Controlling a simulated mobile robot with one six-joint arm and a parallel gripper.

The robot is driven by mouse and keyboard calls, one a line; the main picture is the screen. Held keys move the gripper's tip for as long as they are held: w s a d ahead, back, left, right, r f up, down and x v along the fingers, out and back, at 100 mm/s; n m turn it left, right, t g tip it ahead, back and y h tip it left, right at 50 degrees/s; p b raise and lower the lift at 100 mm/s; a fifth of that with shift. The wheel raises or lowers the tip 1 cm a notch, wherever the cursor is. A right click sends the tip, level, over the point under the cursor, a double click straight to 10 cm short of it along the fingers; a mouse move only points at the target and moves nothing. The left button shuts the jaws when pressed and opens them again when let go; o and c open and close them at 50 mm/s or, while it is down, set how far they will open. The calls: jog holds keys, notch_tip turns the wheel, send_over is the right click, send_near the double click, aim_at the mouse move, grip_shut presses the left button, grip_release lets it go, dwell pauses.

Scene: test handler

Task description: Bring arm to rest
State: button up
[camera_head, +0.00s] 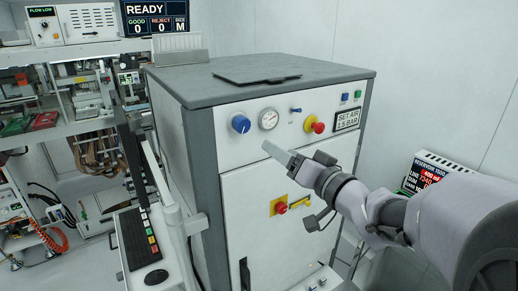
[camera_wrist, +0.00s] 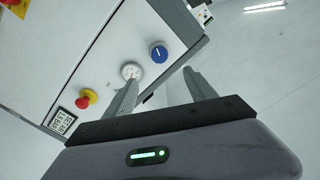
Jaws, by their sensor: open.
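My gripper (camera_head: 275,151) is raised in front of the grey cabinet (camera_head: 262,180), just below the round pressure gauge (camera_head: 268,119) in the head view. In the wrist view the two fingers of my gripper (camera_wrist: 162,80) stand apart with nothing between them. The left finger overlaps the lower edge of the gauge (camera_wrist: 132,71) in the picture. The blue knob (camera_wrist: 158,52) shows beyond the gap. I cannot tell the exact distance from the fingertips to the panel, and no contact is visible.
The cabinet front carries a red emergency button (camera_head: 318,127), a "SET AIR 1.5 BAR" label (camera_head: 347,118) and a red-and-yellow switch (camera_head: 281,207). A keypad console (camera_head: 143,245) stands at the left. A reservoir box (camera_head: 425,175) sits at the right.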

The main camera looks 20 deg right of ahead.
jog(key=s+d+f+m+g+h+b, duration=0.15)
jog(key=s+f+h+b, duration=0.3)
jog(key=f+b, duration=0.5)
jog(key=s+d+f+m+g+h+b, duration=0.1)
jog(key=s+f+m+g+h+b, duration=0.3)
jog(key=f+b, duration=0.55)
jog(key=s+a+f+n+g+y+b, duration=0.2)
jog(key=s+a+f+g, duration=0.1)
jog(key=s+a+f, duration=0.3)
jog(key=s+a+f+n+g+y+b, duration=0.2)
jog(key=s+a+f, duration=0.4)
jog(key=s+f, duration=0.5)
jog(key=shift+s+a+f+g+y, duration=0.15)
jog(key=shift+f+g+y, duration=0.1)
jog(key=shift+g+y, duration=0.2)
